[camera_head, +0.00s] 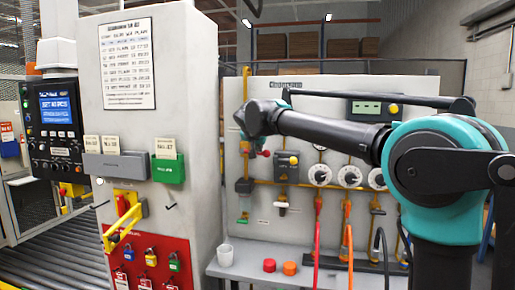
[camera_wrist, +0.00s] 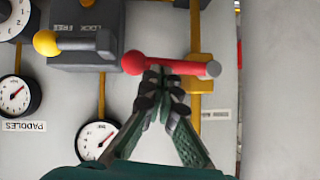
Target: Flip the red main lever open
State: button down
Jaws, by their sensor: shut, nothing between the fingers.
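The red lever (camera_wrist: 175,67) lies across a yellow vertical pipe (camera_wrist: 195,105) in the wrist view, with a round red knob (camera_wrist: 134,62) at its left end and a grey end on the right. In the head view its red knob (camera_head: 265,153) shows just below my wrist; the rest is largely hidden. My gripper (camera_wrist: 159,78) is shut with nothing between its fingers. Its fingertips are right at the lever's lower edge in the picture, close to the knob. I cannot tell whether they touch it.
Beside the lever is a grey box with a yellow-knobbed handle (camera_wrist: 46,43). Gauges (camera_wrist: 97,140) are on the panel. In the head view, a cabinet with a yellow handle (camera_head: 122,227) and padlocks stands left. A white cup (camera_head: 225,255) and red and orange caps (camera_head: 289,268) sit on the ledge.

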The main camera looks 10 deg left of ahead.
jog(key=a+f+m+t+y, duration=0.2)
jog(key=f+m+y, duration=0.4)
jog(key=f, duration=0.3)
jog(key=shift+a+m+y, duration=0.4)
jog(key=shift+a+m, duration=0.2)
jog(key=shift+a, duration=0.3)
jog(key=shift+w+a, duration=0.1)
dwell(0.5)
jog(key=s+d, duration=0.9)
jog(key=shift+s+r, duration=0.2)
jog(key=shift+s, duration=0.05)
jog(key=shift+d, duration=0.1)
dwell(0.4)
